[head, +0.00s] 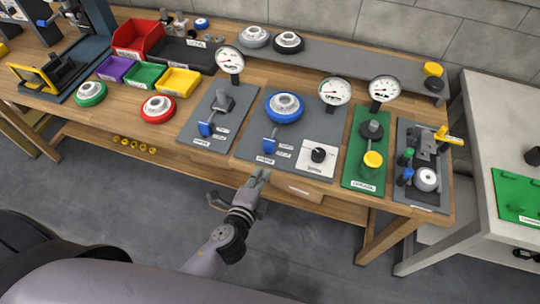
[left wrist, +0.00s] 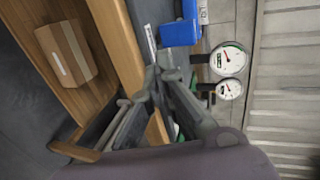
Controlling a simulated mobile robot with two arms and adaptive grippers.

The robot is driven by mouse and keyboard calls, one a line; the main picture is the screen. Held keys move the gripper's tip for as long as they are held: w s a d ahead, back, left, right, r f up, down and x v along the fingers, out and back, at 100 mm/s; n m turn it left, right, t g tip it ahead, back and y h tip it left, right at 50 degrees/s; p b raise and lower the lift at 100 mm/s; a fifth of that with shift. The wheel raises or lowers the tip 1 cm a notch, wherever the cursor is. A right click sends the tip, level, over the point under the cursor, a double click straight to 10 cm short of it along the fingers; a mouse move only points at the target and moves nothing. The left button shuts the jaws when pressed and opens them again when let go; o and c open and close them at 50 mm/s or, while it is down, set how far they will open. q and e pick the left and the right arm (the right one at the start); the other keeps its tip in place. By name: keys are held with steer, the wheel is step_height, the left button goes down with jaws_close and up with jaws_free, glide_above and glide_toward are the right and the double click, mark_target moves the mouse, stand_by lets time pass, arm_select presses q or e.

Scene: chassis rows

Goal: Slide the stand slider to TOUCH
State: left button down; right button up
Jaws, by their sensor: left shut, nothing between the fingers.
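The label words are too small to read. My left gripper (head: 260,177) is shut and empty, just off the bench's front edge, below the middle slider and apart from it. In the left wrist view, a blue block (left wrist: 180,33) lies beyond the shut fingers (left wrist: 165,70). My right gripper is not in view.
Pressure gauges (head: 334,91) stand behind the stands. A white knob panel (head: 317,157) and a green panel (head: 366,150) lie to the right. A cardboard box (left wrist: 66,52) sits on the lower shelf. The floor in front of the bench is clear.

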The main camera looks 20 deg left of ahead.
mark_target(273, 150)
arm_select(q)
steer(key=x, duration=0.2)
steer(key=p+x, duration=0.1)
steer(key=x, duration=0.1)
steer(key=r+x, duration=0.1)
steer(key=x, duration=0.1)
steer(key=shift+w+d+f, duration=0.1)
steer(key=shift+w, duration=0.45)
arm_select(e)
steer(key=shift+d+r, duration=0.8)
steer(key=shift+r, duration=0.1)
arm_select(q)
steer(key=w, duration=0.3)
steer(key=shift+w+d, duration=0.1)
steer(key=shift+w, duration=0.3)
steer(key=shift+s, duration=0.1)
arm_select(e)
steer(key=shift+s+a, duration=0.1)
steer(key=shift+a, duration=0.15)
